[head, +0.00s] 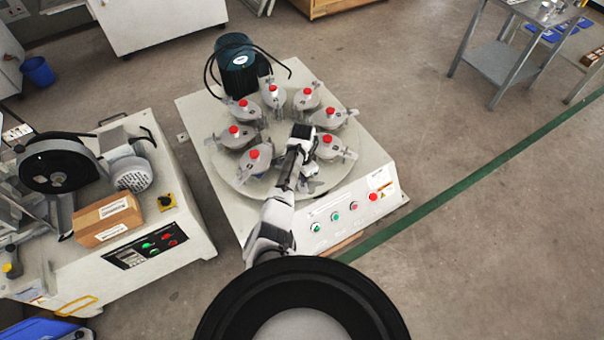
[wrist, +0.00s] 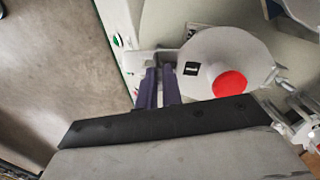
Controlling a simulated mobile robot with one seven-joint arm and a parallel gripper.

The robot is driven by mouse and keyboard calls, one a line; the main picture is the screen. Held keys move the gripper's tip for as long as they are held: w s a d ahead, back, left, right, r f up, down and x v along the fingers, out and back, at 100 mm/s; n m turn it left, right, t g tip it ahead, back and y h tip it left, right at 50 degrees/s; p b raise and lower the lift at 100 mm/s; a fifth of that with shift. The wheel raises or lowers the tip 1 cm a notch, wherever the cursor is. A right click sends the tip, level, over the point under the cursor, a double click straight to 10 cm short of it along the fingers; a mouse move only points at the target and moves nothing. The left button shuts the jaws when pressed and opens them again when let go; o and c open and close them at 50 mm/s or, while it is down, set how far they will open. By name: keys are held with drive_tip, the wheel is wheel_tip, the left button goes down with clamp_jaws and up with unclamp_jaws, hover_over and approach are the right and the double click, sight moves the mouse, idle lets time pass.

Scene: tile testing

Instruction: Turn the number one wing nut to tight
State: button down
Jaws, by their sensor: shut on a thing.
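A grey pot (head: 330,152) with a red knob (head: 327,139) stands at the front right of the round plate (head: 240,182). In the wrist view, the pot (wrist: 225,58) shows its red knob (wrist: 229,84) and a small dark label (wrist: 191,69), too small to read. My gripper (wrist: 161,72) has its two dark fingers close together at the pot's left side, at the end of a pale clamp arm. It is shut on the wing nut there, which the fingers mostly hide. In the head view, my arm largely covers this spot.
Several similar pots with red knobs ring the plate, close to my arm. A dark motor (head: 236,62) stands at the back. The machine's front panel (head: 350,207) has buttons. A second machine with a cardboard box (head: 107,218) is at left.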

drive_tip(key=m, duration=0.3)
drive_tip(key=shift+s, duration=0.1)
drive_tip(key=shift+m+p, duration=0.3)
drive_tip(key=shift+m, duration=0.2)
drive_tip(key=c, duration=1.6)
unclamp_jaws()
drive_tip(key=shift+o, duration=0.2)
wheel_tip(320, 180, up, 14)
drive_tip(key=shift+f, duration=0.1)
